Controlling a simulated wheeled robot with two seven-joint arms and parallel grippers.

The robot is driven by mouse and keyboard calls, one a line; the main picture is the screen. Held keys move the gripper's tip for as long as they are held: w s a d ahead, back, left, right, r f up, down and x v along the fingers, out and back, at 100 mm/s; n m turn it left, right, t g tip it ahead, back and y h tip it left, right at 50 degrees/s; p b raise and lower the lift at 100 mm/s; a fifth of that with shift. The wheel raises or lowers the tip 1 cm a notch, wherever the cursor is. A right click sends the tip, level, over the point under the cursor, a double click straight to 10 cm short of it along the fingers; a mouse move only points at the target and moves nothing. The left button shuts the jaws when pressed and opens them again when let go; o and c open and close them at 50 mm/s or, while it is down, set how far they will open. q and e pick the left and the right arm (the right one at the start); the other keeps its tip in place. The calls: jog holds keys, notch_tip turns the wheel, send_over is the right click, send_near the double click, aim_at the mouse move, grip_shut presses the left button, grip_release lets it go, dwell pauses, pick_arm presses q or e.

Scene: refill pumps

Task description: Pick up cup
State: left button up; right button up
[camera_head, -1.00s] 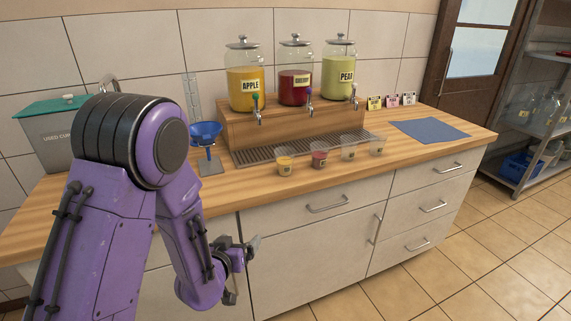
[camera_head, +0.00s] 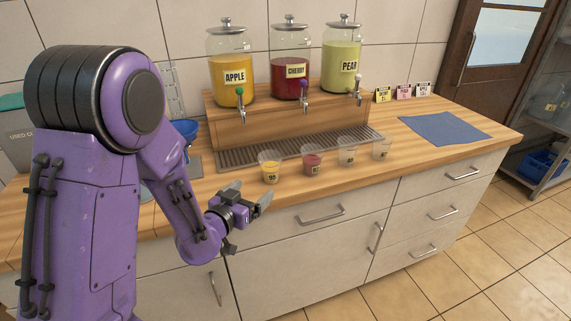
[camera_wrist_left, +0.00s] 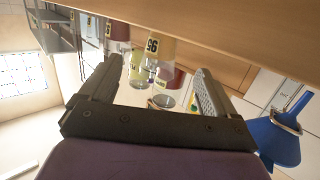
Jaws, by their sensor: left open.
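Several small clear cups stand in a row along the front of the counter. The leftmost cup (camera_head: 269,167) holds yellow juice, the one beside it (camera_head: 312,163) holds red juice, and two more, a clear cup (camera_head: 347,155) and the end cup (camera_head: 381,150), look empty or nearly so. My left gripper (camera_head: 251,195) is open and empty, just in front of the counter edge, left of and below the yellow cup. In the left wrist view, cups show beyond and between the open fingers (camera_wrist_left: 155,88). My right gripper is not seen.
Apple (camera_head: 232,88), cherry (camera_head: 290,85) and pear (camera_head: 341,70) dispensers stand on a wooden riser behind a drip grille (camera_head: 240,157). A blue mat (camera_head: 443,129) lies to the right. A blue funnel (camera_wrist_left: 283,140) shows in the left wrist view.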

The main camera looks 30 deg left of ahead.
aim_at(266, 175)
pick_arm(q)
jog(key=w, duration=0.2)
jog(key=w+p, duration=0.1)
jog(key=shift+w+a, duration=0.35)
jog(key=shift+a, duration=0.05)
jog(key=shift+w, duration=0.35)
jog(key=w, duration=0.2)
jog(key=w+p, duration=0.1)
jog(key=w, duration=0.2)
jog(key=shift+w+a+f+p, duration=0.3)
jog(key=shift+w+f+p, duration=0.05)
jog(key=shift+f, duration=0.05)
jog(key=shift+c, duration=0.3)
jog(key=c, duration=1.1)
